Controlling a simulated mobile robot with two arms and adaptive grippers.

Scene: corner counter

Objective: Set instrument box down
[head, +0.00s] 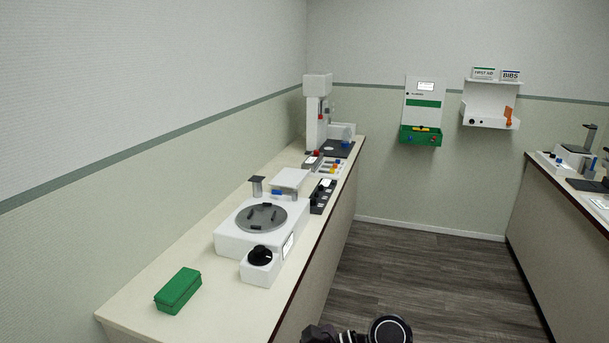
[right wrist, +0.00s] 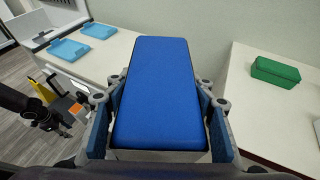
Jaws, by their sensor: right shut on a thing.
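A box with a flat blue top (right wrist: 158,95) and a paler lower edge fills the middle of the right wrist view. It is the only box in my grasp, so I take it as the instrument box. My right gripper (right wrist: 160,125) is shut on it, with one blue-padded finger against each long side. The box is not in the head view. What lies under it is hidden. A dark gripper, likely my left (right wrist: 52,118), shows at the left of the right wrist view; its jaws are too unclear to read.
A green box (head: 178,291) lies on the near end of the left counter (head: 140,312). A white machine with a round plate (head: 231,243) stands behind it. Blue trays (right wrist: 68,48) lie on another pale surface in the right wrist view. Bare counter surrounds the green box.

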